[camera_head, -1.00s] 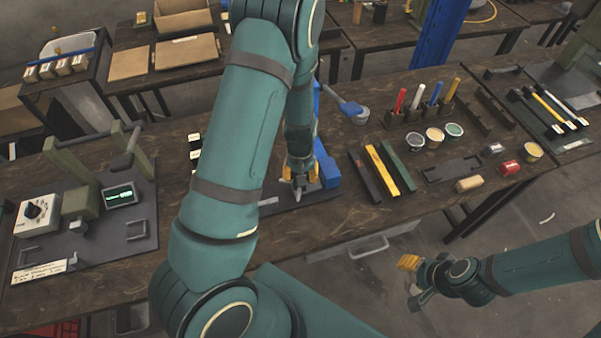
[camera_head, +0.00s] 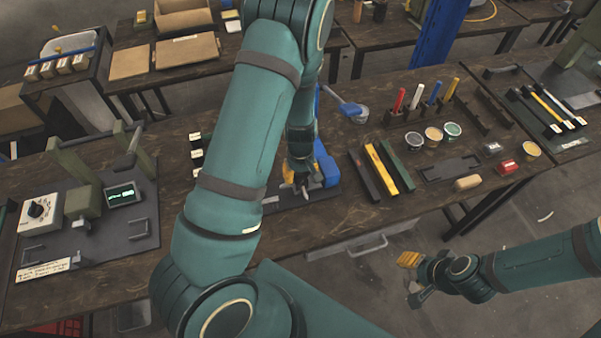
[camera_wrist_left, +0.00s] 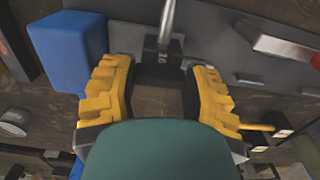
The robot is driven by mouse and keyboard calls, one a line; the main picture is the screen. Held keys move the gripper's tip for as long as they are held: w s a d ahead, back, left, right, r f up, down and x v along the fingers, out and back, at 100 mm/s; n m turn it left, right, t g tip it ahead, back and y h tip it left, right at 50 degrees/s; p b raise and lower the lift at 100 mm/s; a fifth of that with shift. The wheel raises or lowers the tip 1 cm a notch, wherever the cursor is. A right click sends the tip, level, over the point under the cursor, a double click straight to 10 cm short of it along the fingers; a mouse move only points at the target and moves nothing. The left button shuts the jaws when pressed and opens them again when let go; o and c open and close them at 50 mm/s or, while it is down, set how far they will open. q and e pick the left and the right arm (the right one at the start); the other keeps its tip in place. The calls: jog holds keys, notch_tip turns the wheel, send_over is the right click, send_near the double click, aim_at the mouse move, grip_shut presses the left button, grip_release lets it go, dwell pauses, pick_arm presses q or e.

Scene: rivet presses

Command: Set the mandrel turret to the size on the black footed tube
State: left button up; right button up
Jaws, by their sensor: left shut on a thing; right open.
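My left gripper (camera_head: 298,186) is low at the small blue-and-grey press (camera_head: 326,168) in the middle of the bench. In the left wrist view its yellow fingers (camera_wrist_left: 160,88) sit either side of a dark block marked 16 (camera_wrist_left: 162,58), which I take for the mandrel turret; a metal rod stands up from it. Finger contact is hard to see there. A black footed tube (camera_head: 532,108) appears to lie beside yellow and white ones on the right mat; its white tag is too small to read. My right gripper (camera_head: 412,279) is open and empty, off the bench front.
The blue press block (camera_wrist_left: 68,48) is close beside the left fingers. Black, yellow and green bars (camera_head: 398,165) lie right of the press, with cups and coloured markers beyond.

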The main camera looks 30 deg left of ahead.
pick_arm(q)
jog(key=o, duration=1.2)
notch_tip(320, 180, up, 12)
dwell(0.4)
